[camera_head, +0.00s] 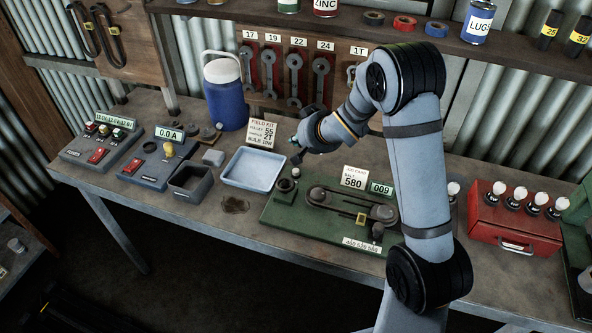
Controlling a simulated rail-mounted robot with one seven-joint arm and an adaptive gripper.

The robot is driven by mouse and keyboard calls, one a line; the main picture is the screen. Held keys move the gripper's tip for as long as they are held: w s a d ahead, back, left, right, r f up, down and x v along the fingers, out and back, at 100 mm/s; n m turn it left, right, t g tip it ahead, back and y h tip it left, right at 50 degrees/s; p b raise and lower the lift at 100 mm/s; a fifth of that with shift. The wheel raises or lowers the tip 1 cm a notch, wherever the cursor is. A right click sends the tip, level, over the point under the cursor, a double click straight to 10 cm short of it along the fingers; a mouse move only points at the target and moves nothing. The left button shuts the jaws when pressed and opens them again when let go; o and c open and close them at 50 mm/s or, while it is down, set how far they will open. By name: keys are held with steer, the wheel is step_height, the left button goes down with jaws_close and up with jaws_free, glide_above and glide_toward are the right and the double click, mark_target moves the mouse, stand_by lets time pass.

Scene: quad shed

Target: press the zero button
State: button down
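No button in view carries a readable zero label. A green base (285,212) bears a belt on pulleys (350,205), a small display reading 009 (381,188), a card with 580 (353,178) and a dark knob (377,231). To the left, a grey box with a 0.0 A display (168,133) has a red button or switch (133,165) and a yellow knob. Another grey box (75,152) has a lit display, several knobs and red switches. My gripper (297,157) is above the back left of the green base, small and dark; its finger opening is unclear.
A pale blue tray (252,184) and an open grey bin (177,190) lie left of the green base. A blue jug (226,100) stands behind. A red case with several bulbs (490,222) sits at right. My arm hides part of the bench between.

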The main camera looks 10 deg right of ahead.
mark_target(297, 172)
steer(key=shift+f, duration=0.15)
step_height(297, 172, down, 9)
steer(key=b, duration=0.8)
steer(key=shift+r, duration=0.2)
stand_by(0.9)
steer(key=shift+f+b, duration=0.4)
steer(key=shift+b, duration=0.15)
steer(key=shift+f+b, duration=0.5)
steer(key=shift+f, duration=0.05)
stand_by(0.4)
steer(key=shift+r, duration=0.15)
steer(key=shift+r+p, duration=0.85)
steer(key=shift+p, duration=0.05)
